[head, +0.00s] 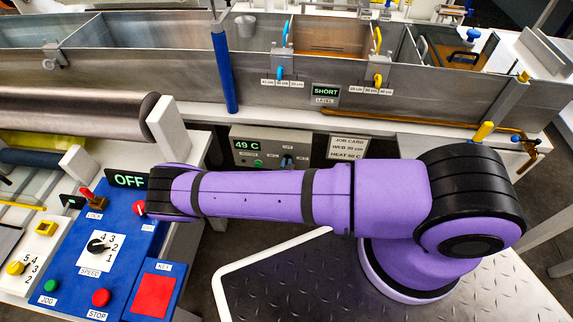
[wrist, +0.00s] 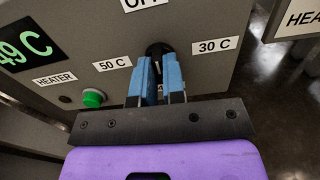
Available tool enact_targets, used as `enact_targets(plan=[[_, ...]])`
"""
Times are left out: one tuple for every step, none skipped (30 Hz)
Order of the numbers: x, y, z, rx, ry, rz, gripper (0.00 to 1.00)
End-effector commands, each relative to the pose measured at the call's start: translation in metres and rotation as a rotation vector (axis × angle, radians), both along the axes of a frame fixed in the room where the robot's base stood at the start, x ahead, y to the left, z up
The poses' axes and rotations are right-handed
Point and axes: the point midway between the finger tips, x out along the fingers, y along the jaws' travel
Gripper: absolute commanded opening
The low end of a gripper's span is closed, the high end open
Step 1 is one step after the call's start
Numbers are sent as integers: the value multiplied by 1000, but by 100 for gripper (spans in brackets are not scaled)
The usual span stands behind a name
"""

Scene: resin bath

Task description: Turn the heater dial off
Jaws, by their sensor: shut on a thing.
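The heater dial (wrist: 154,48) is a black knob on the grey heater panel in the wrist view. The label OFF (wrist: 145,4) is above it, 50 C (wrist: 112,65) to its left and 30 C (wrist: 214,46) to its right. My gripper (wrist: 160,72) has its two blue fingers closed on either side of the knob. They hide much of it, and I cannot tell where its pointer aims. In the head view my gripper's blue fingertips (head: 288,162) show at the heater panel (head: 262,134), above my purple arm link, which hides the rest.
The heater display (head: 247,146) reads 49 C. A green button (wrist: 93,97) marked HEATER is left of the dial. A blue control panel (head: 71,237) with a lit OFF sign stands at left.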

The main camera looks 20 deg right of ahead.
Motion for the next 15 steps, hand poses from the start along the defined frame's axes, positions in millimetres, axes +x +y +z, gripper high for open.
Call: enact_targets(plan=[[-2, 1, -2, -9, 14, 0, 0], [-2, 1, -3, -16, 18, 0, 0], [-2, 1, -3, -24, 22, 0, 0], [-2, 1, -3, -29, 25, 0, 0], [-2, 1, -3, -33, 27, 0, 0], [-2, 1, -3, -37, 30, 0, 0], [-2, 1, -3, -41, 32, 0, 0], [-2, 1, -3, -42, 33, 0, 0], [-2, 1, -3, -45, 34, 0, 0], [-2, 1, -3, -46, 35, 0, 0], [-2, 1, -3, -47, 35, 0, 0], [-2, 1, -3, -47, 35, 0, 0], [-2, 1, -3, -47, 35, 0, 0], [-2, 1, -3, -47, 35, 0, 0], [-2, 1, -3, -47, 35, 0, 0]])
